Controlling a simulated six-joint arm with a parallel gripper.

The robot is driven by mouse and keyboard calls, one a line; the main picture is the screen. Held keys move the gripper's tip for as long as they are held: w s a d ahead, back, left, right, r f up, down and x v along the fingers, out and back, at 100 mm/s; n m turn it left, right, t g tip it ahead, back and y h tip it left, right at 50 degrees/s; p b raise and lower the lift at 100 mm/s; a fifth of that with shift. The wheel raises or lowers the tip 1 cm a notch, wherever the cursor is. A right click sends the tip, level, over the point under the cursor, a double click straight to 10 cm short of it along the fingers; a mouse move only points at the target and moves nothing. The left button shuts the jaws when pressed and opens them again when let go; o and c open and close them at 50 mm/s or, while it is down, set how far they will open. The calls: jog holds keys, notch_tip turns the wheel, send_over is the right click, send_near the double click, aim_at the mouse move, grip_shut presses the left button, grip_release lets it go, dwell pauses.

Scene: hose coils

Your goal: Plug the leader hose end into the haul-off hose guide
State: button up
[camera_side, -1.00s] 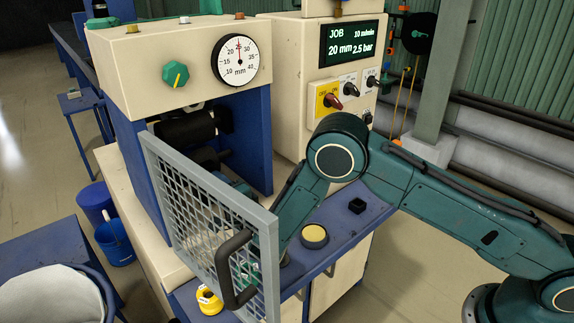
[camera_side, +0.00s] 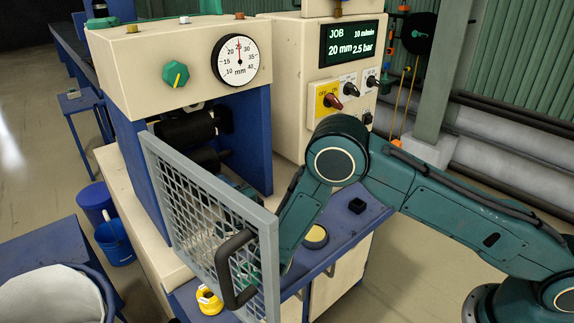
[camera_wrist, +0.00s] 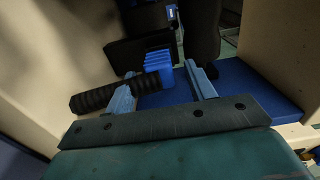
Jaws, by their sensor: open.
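In the wrist view my gripper (camera_wrist: 162,70) is open, with its two pale fingers apart. A short black ribbed hose piece (camera_wrist: 92,98) lies at an angle by the left finger, which partly covers it. I cannot tell whether they touch, or whether this is the leader hose end. A bright blue ridged part (camera_wrist: 158,62) shows beyond the fingertips, in the gap between them. I cannot tell for sure which part is the haul-off hose guide. In the side view my gripper is mostly hidden behind the mesh guard.
The grey mesh guard (camera_side: 208,215) with its black handle (camera_side: 231,270) stands open in front of the machine. Dark rollers (camera_side: 185,130) sit in the machine's opening. A yellow button (camera_side: 315,237) and a yellow roll (camera_side: 208,299) are on the blue ledge (camera_side: 340,230).

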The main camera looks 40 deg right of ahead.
jog(key=shift+s, duration=0.95)
dwell(0.4)
jog(key=shift+s, duration=1)
notch_tip(320, 180, up, 7)
jog(key=shift+s, duration=0.35)
jog(key=shift+r, duration=0.1)
